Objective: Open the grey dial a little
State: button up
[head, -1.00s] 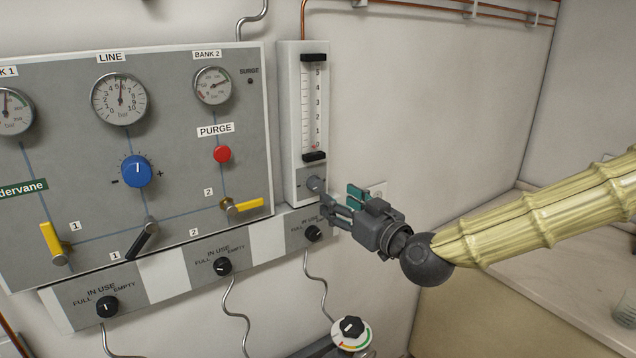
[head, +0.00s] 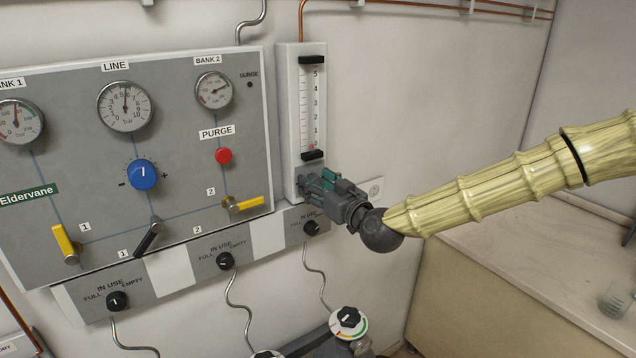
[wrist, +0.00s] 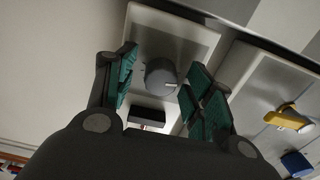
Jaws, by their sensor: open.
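The grey dial (wrist: 161,76) is a round knob with a pale index mark, at the foot of the white flowmeter (head: 291,110). In the wrist view it sits between my gripper's two fingers, a little beyond their tips, with a visible gap on each side. In the head view my gripper (head: 318,184) covers the dial. My gripper has teal finger pads and is open, with nothing held. I cannot tell from these views whether a finger touches the dial.
The grey panel left of the flowmeter carries a blue knob (head: 143,174), a red purge button (head: 224,156) and a yellow lever (head: 243,204). A black selector knob (head: 311,228) is just below my gripper. Bare wall lies further right.

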jog(key=c, duration=1)
jog(key=shift+f+b, duration=0.15)
jog(key=shift+b, duration=0.25)
jog(key=shift+c, duration=0.2)
jog(key=shift+m+b, duration=3)
jog(key=shift+b, duration=0.05)
